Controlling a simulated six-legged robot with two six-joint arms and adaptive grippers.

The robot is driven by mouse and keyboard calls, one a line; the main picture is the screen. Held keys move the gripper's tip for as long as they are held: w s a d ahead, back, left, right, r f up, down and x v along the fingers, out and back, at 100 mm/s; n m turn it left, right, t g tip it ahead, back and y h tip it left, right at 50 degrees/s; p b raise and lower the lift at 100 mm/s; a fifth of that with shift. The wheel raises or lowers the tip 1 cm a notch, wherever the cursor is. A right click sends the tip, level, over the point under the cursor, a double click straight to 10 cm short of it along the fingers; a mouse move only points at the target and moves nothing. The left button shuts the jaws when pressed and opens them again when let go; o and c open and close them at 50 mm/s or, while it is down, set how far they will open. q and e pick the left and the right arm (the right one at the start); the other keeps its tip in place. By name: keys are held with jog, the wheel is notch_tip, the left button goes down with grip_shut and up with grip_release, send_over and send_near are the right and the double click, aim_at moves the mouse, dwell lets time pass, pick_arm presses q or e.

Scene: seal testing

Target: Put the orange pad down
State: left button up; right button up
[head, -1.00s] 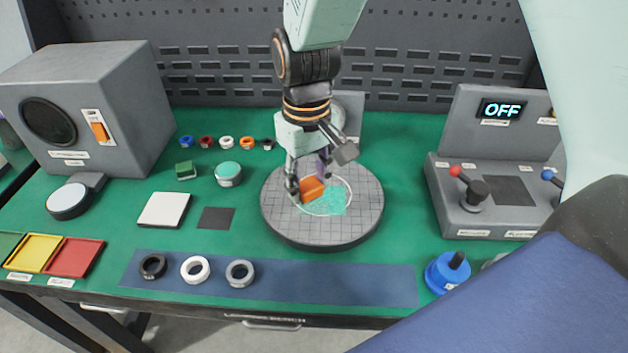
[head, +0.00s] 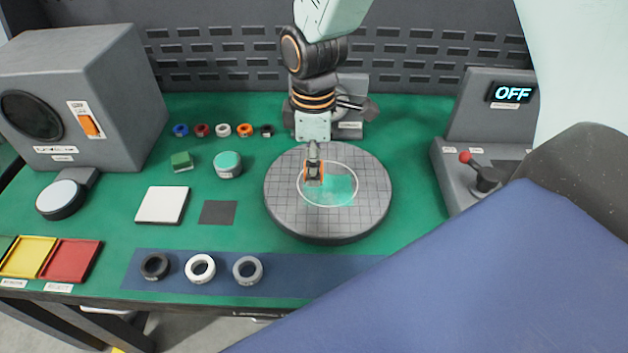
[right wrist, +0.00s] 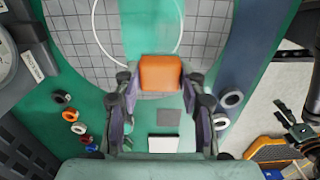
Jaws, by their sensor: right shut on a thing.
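My right gripper (head: 313,178) points down over the round grey gridded plate (head: 290,215). It is shut on the orange pad (right wrist: 160,73), which shows between the fingers in the right wrist view. In the head view the fingers hide most of the pad, leaving orange edges. The pad is over the left part of a white circle drawn on the plate, beside a teal patch (head: 340,188). I cannot tell whether the pad touches the plate.
A green block (head: 181,161), a teal-topped round jar (head: 228,164), a white square (head: 162,205) and a dark square (head: 217,212) lie left of the plate. Several small rings line the back. Three larger rings lie on the blue strip (head: 320,272). A joystick box (head: 462,190) stands right.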

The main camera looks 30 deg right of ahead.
aim_at(313, 194)
jog(key=shift+w+d+f, duration=0.1)
jog(key=shift+w+f, duration=0.05)
jog(key=shift+f, duration=0.65)
notch_tip(313, 194, down, 3)
jog(key=shift+r+b, duration=0.1)
jog(key=shift+b, duration=0.35)
jog(key=shift+f, duration=0.3)
jog(key=shift+f, duration=0.15)
jog(key=o, duration=1)
